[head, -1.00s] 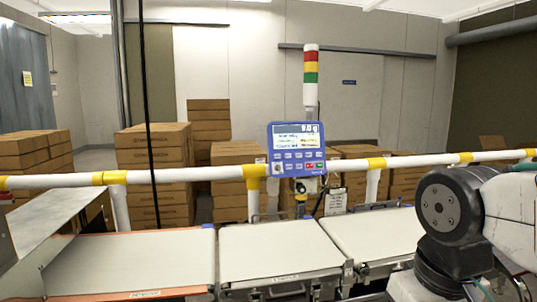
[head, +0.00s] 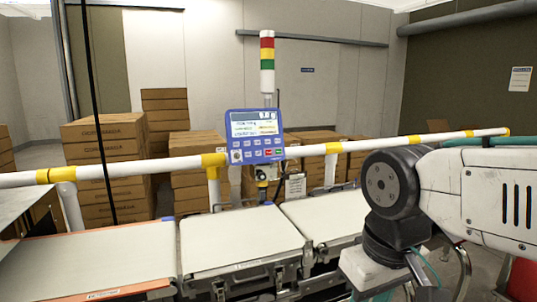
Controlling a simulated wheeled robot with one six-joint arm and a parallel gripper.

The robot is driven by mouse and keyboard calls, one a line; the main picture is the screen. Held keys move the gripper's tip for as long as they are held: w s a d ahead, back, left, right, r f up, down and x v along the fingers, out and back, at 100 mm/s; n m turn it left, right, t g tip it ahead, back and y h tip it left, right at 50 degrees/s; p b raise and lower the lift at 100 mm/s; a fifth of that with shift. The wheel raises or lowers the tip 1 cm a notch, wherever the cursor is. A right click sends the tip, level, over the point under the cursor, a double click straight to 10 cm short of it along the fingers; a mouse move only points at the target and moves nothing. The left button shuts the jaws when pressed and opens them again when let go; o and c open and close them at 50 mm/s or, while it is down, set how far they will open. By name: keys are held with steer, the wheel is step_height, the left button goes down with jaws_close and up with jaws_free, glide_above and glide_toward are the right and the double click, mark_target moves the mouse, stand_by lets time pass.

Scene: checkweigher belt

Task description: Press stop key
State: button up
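The blue control panel (head: 255,135) stands behind the belts, in the middle of the head view. It has a small display on top, a lit screen and rows of small keys. A red key (head: 279,151) and a green key beside it show at its lower right; their labels are too small to read. My arm shows at the right, well apart from the panel. My gripper is outside the view.
A signal tower (head: 267,65) rises behind the panel. Stacked cartons (head: 105,140) stand behind the rail.

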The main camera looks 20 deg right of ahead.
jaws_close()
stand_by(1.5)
